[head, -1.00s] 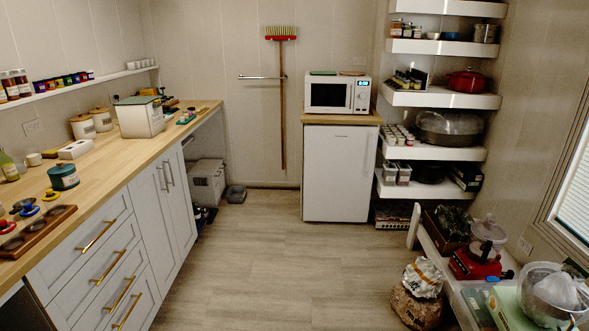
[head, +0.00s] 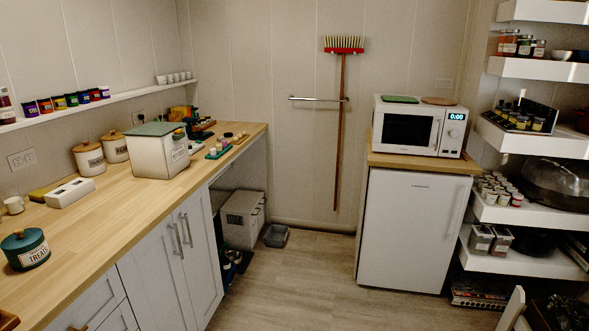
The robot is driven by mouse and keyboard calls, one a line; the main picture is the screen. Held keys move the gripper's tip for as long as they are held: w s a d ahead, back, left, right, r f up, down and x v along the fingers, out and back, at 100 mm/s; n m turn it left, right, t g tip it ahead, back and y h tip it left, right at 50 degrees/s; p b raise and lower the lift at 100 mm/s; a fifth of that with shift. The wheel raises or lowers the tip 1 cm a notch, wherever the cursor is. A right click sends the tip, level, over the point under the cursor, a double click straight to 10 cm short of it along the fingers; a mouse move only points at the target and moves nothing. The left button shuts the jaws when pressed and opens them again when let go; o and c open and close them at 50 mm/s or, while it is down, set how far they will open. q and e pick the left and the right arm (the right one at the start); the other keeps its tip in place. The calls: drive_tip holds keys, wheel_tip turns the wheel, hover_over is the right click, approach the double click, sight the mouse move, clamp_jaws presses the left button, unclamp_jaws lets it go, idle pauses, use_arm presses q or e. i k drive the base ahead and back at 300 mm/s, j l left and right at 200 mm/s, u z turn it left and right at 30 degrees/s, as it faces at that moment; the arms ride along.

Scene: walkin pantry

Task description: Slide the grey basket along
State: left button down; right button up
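A small dark grey open container (head: 276,236), which may be the grey basket, sits on the floor near the back wall. It stands just right of a larger light grey lidded bin (head: 243,218) under the end of the wooden counter. The two look close together; I cannot tell whether they touch. Neither of my grippers is in the head view.
The wooden counter (head: 105,203) over white cabinets (head: 165,262) runs along the left. A white fridge (head: 412,230) with a microwave (head: 420,124) above stands back right, beside white shelves (head: 530,146). The floor (head: 300,285) between is clear.

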sight(275, 237)
drive_tip(key=i, duration=2.15)
